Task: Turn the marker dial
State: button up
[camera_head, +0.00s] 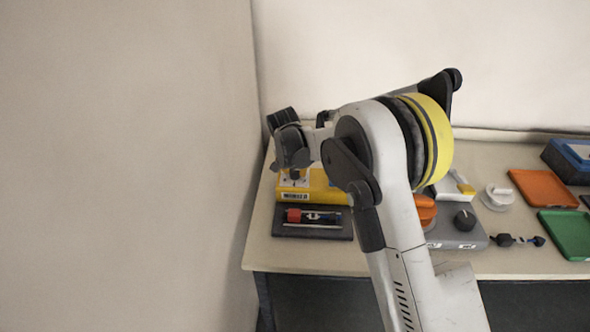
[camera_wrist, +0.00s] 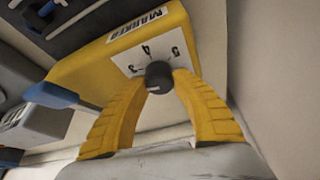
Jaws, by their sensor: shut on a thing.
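The marker box is a yellow block labelled "MARKER" (camera_wrist: 120,50) in the wrist view. A white plate with numbers, 3, 4 and 5 among them, is on its face. The dark round marker dial (camera_wrist: 158,77) sits on this plate, with a light pointer line on it. My gripper (camera_wrist: 161,84) is shut on the dial, its two yellow fingers on either side of the knob. In the head view the yellow box (camera_head: 318,186) stands at the left end of the table, and my gripper (camera_head: 294,172) is above it. The dial is hard to make out there.
In front of the box lies a dark tray (camera_head: 336,235) with a red-and-black tool. A wall stands close on the left.

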jog(key=shift+m+g+h, duration=0.3)
jog(key=shift+m+h, duration=0.2)
jog(key=shift+m, duration=1)
jog(key=o, duration=1.2)
jog(key=v, duration=1.2)
jog(key=shift+a, duration=0.1)
